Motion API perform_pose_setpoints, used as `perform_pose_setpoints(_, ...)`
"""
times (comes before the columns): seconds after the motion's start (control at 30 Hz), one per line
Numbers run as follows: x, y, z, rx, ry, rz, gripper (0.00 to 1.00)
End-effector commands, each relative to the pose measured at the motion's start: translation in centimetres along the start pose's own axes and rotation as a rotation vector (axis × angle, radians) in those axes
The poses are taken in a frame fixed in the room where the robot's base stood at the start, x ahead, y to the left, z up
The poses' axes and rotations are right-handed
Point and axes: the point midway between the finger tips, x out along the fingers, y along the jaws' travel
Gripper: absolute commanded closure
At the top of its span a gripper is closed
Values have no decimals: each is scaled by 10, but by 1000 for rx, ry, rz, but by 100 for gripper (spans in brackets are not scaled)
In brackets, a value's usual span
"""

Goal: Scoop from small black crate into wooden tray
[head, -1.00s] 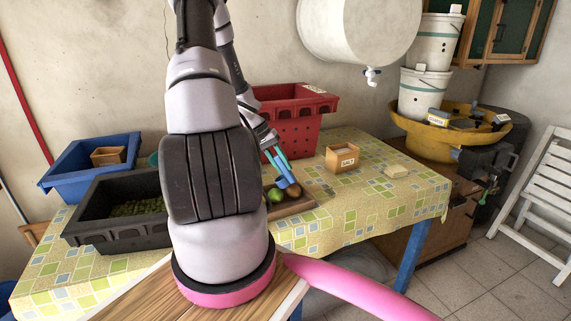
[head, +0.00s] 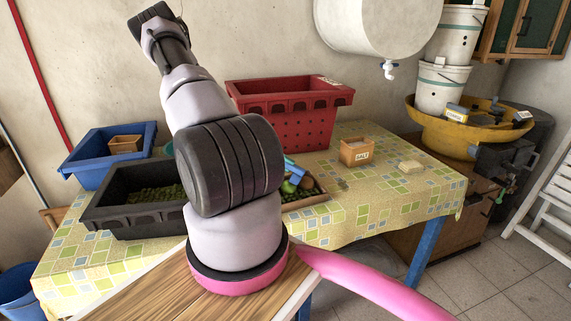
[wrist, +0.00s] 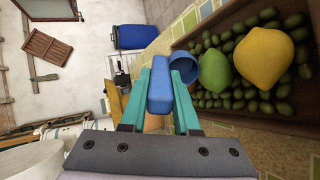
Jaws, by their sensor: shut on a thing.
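The small black crate (head: 130,225) stands on the table at the left in the head view, with small green olives (head: 157,194) inside. The wooden tray (head: 310,202) lies right of my arm, which partly hides it. In the wrist view, the tray (wrist: 190,43) holds many olives (wrist: 235,100), a green lime-like fruit (wrist: 215,70) and a yellow lemon (wrist: 264,57). My gripper (wrist: 172,75) is shut on the handle of a blue scoop (wrist: 160,88). The scoop's round bowl is tipped beside the tray's contents, and no olives show in it. Touching is unclear.
A red crate (head: 285,125) stands behind the tray. A salt box (head: 355,152) and a pale block (head: 411,166) are to its right. A blue crate (head: 95,165) with a small wooden box (head: 126,144) stands at the left. The right table end is mostly clear.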

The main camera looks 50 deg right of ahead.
Motion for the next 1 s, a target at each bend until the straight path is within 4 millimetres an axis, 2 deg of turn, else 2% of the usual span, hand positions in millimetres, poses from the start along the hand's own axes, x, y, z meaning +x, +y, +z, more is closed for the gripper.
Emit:
perform_pose_setpoints(0.47, -1, 2, 0, 0, 0, -2, 100)
perform_pose_setpoints(1.0, -21, 44, 0, 0, -1, -2, 100)
